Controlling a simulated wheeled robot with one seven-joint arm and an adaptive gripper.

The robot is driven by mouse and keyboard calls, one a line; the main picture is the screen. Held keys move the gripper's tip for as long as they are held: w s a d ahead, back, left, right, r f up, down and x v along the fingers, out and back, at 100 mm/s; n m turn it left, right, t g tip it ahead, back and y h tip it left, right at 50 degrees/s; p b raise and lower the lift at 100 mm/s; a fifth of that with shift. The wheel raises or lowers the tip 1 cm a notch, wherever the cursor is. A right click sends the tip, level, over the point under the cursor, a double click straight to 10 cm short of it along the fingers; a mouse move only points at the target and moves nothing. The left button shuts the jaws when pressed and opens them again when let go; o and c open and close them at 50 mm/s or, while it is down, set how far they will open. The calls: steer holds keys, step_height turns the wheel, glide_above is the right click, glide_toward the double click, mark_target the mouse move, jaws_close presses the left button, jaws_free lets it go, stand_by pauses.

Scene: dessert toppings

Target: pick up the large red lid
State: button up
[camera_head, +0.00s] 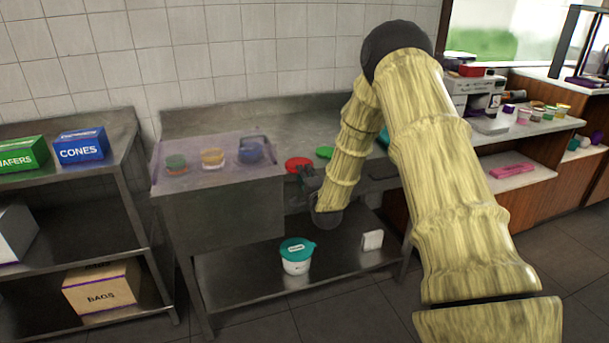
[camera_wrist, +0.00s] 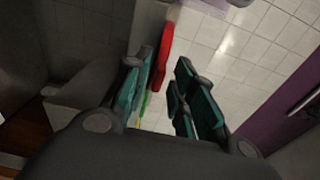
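The large red lid (camera_head: 298,164) lies at the front edge of the metal counter, just right of the clear-covered topping case. In the wrist view the red lid (camera_wrist: 164,48) shows nearly edge-on, close beside the left finger and in the gap between the fingers. I cannot tell whether the finger touches it. My gripper (camera_head: 309,180) is at the counter's front edge, just below and right of the lid in the head view. In the wrist view my gripper (camera_wrist: 165,66) is open, with teal finger pads apart and nothing clamped.
A green lid (camera_head: 325,152) lies right of the red one. The topping case (camera_head: 215,148) stands close on the left. A white tub with a teal lid (camera_head: 296,256) and a small white block (camera_head: 372,240) are on the lower shelf (camera_head: 330,275). Tiled wall stands behind.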

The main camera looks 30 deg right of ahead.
jaws_close()
step_height(320, 180, up, 3)
steer(key=shift+f+p, duration=0.2)
steer(key=shift+p, duration=0.4)
steer(key=shift+s, duration=0.1)
steer(key=s+a+r+p, duration=0.2)
steer(key=s, duration=0.4)
steer(key=s+a+r+p, duration=0.2)
steer(key=s+r, duration=0.1)
steer(key=s, duration=0.4)
steer(key=shift+s, duration=0.15)
